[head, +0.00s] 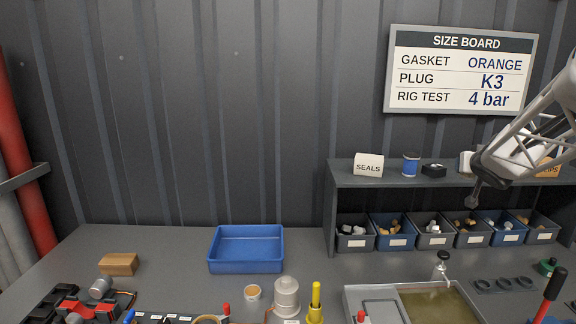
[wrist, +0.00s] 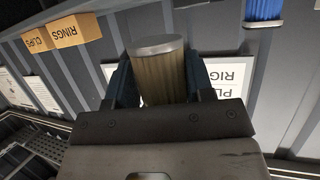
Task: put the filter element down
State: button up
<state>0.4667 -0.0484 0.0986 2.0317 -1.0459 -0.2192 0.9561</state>
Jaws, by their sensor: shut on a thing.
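In the wrist view my gripper (wrist: 158,85) is shut on the filter element (wrist: 160,78), a tan cylinder with a pale metal end cap. A dark finger stands on each side of it, and its lower part is hidden behind the gripper body. In the wrist view it is held in the air, with nothing seen touching its capped end. In the head view my arm reaches in from the right, in front of the shelf; I cannot make out the filter element there.
An empty blue tray (head: 246,268) sits on the bench, with bare bench around it. At the right a grey shelf (head: 345,181) holds a blue spool-like item (head: 411,165) and a SEALS card (head: 368,165) above several small bins. Pump parts and tools crowd the front edge.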

jog(key=shift+s+a, duration=0.25)
jog(key=shift+s, duration=0.35)
jog(key=shift+w+d+f, duration=0.1)
jog(key=shift+w+d, duration=0.25)
jog(key=shift+w, duration=0.45)
jog(key=shift+w+d+f, duration=0.1)
jog(key=shift+w+d, duration=0.25)
jog(key=shift+w, duration=0.45)
jog(key=shift+w+d, duration=0.35)
jog(key=shift+w, duration=0.45)
jog(key=shift+w+d, duration=0.15)
jog(key=shift+w, duration=0.25)
jog(key=shift+c, duration=0.7)
jog(key=shift+w+d+f, duration=0.1)
jog(key=shift+w+d, duration=0.15)
jog(key=shift+w, duration=0.3)
jog(key=shift+w+d+f, duration=0.1)
jog(key=shift+w+d, duration=0.15)
jog(key=shift+w, duration=0.3)
jog(key=shift+c, duration=0.4)
send_over(457, 175)
jog(key=shift+f, duration=0.3)
jog(key=shift+w+d+f, duration=0.15)
jog(key=shift+w, duration=0.1)
jog(key=shift+s+f, duration=0.1)
jog(key=shift+f, duration=1.5)
jog(key=shift+s+d, duration=0.1)
